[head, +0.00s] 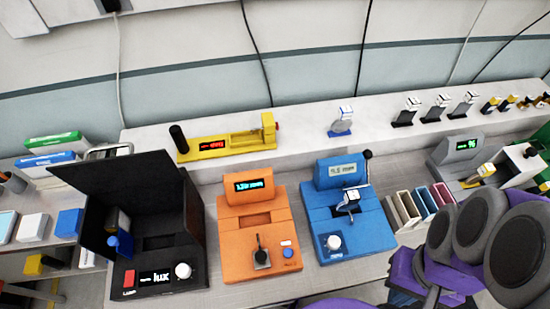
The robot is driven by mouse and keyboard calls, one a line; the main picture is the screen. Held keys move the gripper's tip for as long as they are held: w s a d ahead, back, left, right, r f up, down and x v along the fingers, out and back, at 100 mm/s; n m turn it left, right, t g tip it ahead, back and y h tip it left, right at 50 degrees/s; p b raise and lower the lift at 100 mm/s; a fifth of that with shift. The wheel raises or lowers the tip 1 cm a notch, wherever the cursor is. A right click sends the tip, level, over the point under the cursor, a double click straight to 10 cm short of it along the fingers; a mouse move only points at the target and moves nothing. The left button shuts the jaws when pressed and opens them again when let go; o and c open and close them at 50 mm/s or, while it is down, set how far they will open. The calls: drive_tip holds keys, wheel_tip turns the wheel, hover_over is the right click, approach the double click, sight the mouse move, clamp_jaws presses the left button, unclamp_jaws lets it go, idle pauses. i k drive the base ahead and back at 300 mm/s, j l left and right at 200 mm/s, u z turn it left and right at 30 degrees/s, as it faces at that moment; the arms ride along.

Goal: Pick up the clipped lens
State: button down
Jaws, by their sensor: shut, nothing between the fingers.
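On the back ledge, a small piece with a round pale-blue disc under a white and blue block (341,122) stands alone; it looks like a lens held in a clip. Several dark pieces with white tops (407,111) stand in a row to its right. A white-topped piece with a dark base (349,199) sits on the blue instrument (315,222). A dark piece with an upright stem (261,254) sits on the orange instrument (232,235). I cannot tell for certain which is the clipped lens. Purple and grey parts of my arm fill the lower right; my gripper's fingers are not visible.
A black open-lidded lux box (160,285) stands left. A yellow gauge (215,149) lies on the ledge (300,137). Upright coloured slabs (423,201) and a grey instrument (455,148) stand right. Ledge space beside the lone disc piece is clear.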

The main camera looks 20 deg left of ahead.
sight(352, 198)
drive_tip(key=u, duration=1.65)
drive_tip(key=l+z, duration=0.15)
drive_tip(key=z, duration=0.8)
drive_tip(key=k+l+z, duration=0.3)
drive_tip(key=l, duration=0.35)
drive_tip(key=k+l+z, duration=0.1)
drive_tip(key=l, duration=0.25)
drive_tip(key=k+l+z, duration=0.15)
drive_tip(key=l, duration=0.25)
drive_tip(key=k+l+z, duration=0.15)
drive_tip(key=l, duration=0.25)
drive_tip(key=k+l+z, duration=0.15)
drive_tip(key=l, duration=0.25)
drive_tip(key=k+l+z, duration=0.15)
drive_tip(key=l, duration=0.25)
drive_tip(key=i+l+u, duration=0.1)
drive_tip(key=i+l, duration=0.15)
drive_tip(key=i+l+u, duration=0.15)
drive_tip(key=i+l, duration=0.15)
drive_tip(key=l, duration=0.2)
drive_tip(key=i+l+u, duration=0.1)
drive_tip(key=l, duration=0.3)
drive_tip(key=i+l+u, duration=0.15)
drive_tip(key=i+l, duration=0.2)
drive_tip(key=l, duration=0.1)
